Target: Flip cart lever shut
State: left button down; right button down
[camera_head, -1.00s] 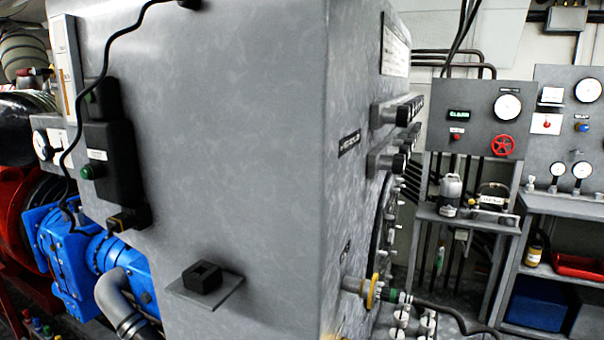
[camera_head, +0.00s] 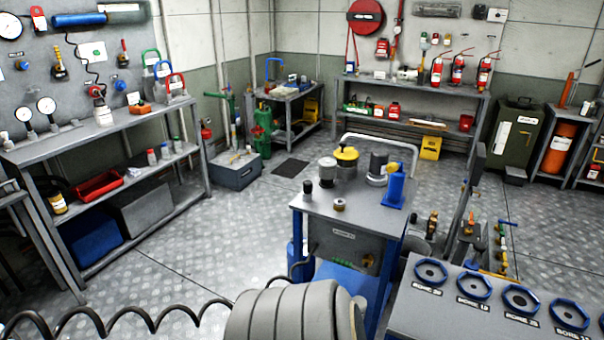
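A cart (camera_head: 318,208) with a grey top, blue legs and a white push handle (camera_head: 375,139) stands in the middle of the view. On its top are a yellow-capped container (camera_head: 346,158), grey cylinders (camera_head: 377,168), a black knob (camera_head: 308,187) and an upright blue fitting (camera_head: 394,186). Its front panel (camera_head: 340,248) carries a label and small brass and green fittings. I cannot make out for certain which part is the lever, or its position. Neither of my grippers is in view.
A grey ribbed cylinder (camera_head: 285,318) and a coiled black cable (camera_head: 120,318) fill the bottom foreground. A grey block with blue rings (camera_head: 480,285) is at lower right. A workbench (camera_head: 100,130) stands left, shelves (camera_head: 415,88) at the back. Floor left of the cart is clear.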

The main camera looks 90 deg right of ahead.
aim_at(338, 259)
jog(key=z, duration=3.1)
